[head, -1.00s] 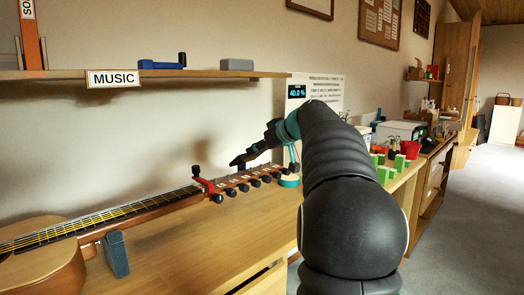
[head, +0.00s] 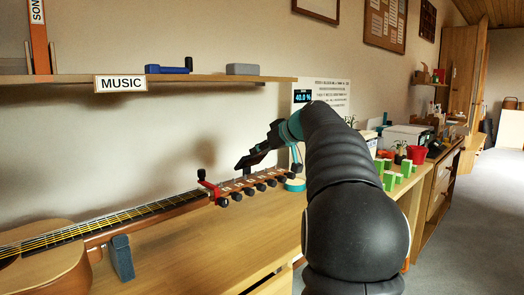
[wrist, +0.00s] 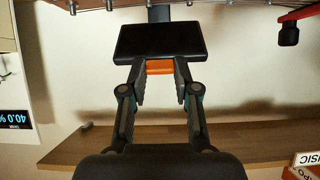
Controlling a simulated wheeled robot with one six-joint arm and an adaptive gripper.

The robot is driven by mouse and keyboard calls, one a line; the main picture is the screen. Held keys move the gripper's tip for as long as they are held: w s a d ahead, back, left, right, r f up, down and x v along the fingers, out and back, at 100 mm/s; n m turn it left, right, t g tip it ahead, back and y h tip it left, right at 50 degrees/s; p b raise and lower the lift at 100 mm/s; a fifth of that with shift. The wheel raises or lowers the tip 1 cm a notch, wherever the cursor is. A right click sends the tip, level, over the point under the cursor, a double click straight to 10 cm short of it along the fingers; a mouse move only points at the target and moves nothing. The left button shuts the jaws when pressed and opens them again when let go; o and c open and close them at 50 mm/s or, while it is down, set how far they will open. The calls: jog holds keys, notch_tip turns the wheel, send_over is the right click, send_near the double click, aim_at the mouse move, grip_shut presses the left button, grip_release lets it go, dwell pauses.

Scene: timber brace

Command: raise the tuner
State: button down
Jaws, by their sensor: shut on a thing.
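The tuner (head: 252,158) is a dark flat slab, tilted, just above the guitar's headstock (head: 250,183) in the head view. In the wrist view the tuner (wrist: 160,41) is a black rectangle with an orange part (wrist: 159,66) at its near edge. A dark piece (wrist: 158,13) links its far side towards the headstock; its exact join is unclear. My gripper (head: 272,140) reaches it from the upper right. In the wrist view, my gripper's fingers (wrist: 160,80) are shut on the tuner's orange edge. The guitar (head: 45,260) lies on the bench.
A red capo-like clamp (head: 209,188) sits on the neck beside the headstock. A blue-grey support (head: 121,257) stands under the neck. A display (head: 303,96) reads 40.0 %. A shelf (head: 210,79) runs above. Green blocks (head: 390,180) and a teal-edged round item (head: 295,184) are to the right.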

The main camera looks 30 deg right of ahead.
jog(key=shift+r, duration=0.2)
dwell(0.3)
jog(key=c, duration=0.8)
grip_release()
jog(key=shift+f, duration=0.15)
jog(key=shift+c, duration=0.2)
jog(key=v, duration=1.2)
jog(key=shift+a, duration=0.1)
